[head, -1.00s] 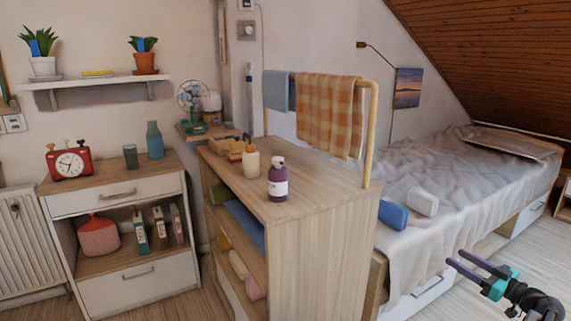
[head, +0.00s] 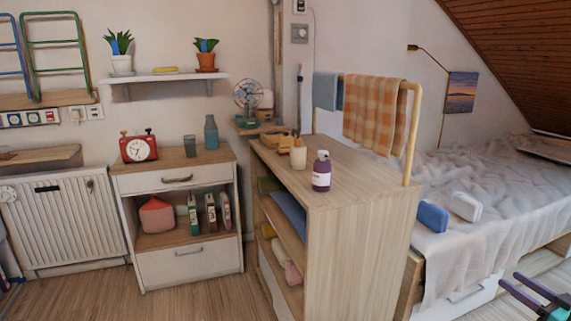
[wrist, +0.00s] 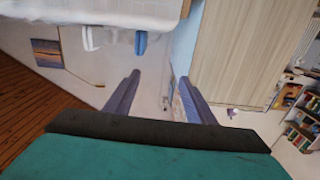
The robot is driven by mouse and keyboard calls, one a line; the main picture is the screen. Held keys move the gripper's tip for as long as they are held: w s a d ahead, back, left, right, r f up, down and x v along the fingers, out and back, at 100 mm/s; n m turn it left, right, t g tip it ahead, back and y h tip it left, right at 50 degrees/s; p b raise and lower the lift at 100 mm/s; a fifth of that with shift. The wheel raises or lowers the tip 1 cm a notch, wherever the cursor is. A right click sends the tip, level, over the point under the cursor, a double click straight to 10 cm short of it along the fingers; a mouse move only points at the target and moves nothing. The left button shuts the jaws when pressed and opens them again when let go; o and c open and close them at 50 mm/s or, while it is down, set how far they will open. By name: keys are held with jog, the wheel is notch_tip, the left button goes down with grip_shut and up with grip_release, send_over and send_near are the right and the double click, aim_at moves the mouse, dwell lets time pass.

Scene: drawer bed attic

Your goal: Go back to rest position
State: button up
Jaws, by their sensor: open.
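My gripper (head: 509,278) is at the lower right edge of the head view, its rear cut off by the frame. Its two dark fingers point up and left, spread apart, with nothing between them. In the wrist view the open fingers (wrist: 159,77) also stand apart and empty. The gripper is in front of the bed (head: 492,250), clear of the things on it. No held object shows.
A blue case (head: 432,216) and a white case (head: 465,206) lie on the bed. A drawer cabinet (head: 190,265) stands left. Floor (head: 90,297) is free at the lower left.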

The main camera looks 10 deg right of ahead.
jog(key=w+a+f+m+g+y+p, duration=0.1)
jog(key=w+a+f+g+p, duration=0.3)
jog(key=a, duration=0.6)
jog(key=w+a+f+m+g+y+p, duration=0.1)
jog(key=a+f+p, duration=0.1)
jog(key=a+f, duration=0.6)
jog(key=w+a+f+g+y+p, duration=0.1)
jog(key=w+a+f+g+p, duration=0.25)
jog(key=a, duration=0.75)
jog(key=s+a+f+m+g+p, duration=0.1)
jog(key=s+a+f+g+p, duration=0.3)
jog(key=a, duration=0.7)
jog(key=s+a+f+g+h+p, duration=0.2)
jog(key=s+a+f+g+p, duration=0.35)
jog(key=s+a, duration=0.75)
jog(key=s+a+g+h+p, duration=0.2)
jog(key=s+p, duration=0.1)
jog(key=s, duration=0.4)
jog(key=s+a+g+h+p, duration=0.2)
jog(key=s+h+p, duration=0.1)
jog(key=s, duration=0.5)
jog(key=shift+r+g+h, duration=0.25)
jog(key=shift+g+h, duration=0.05)
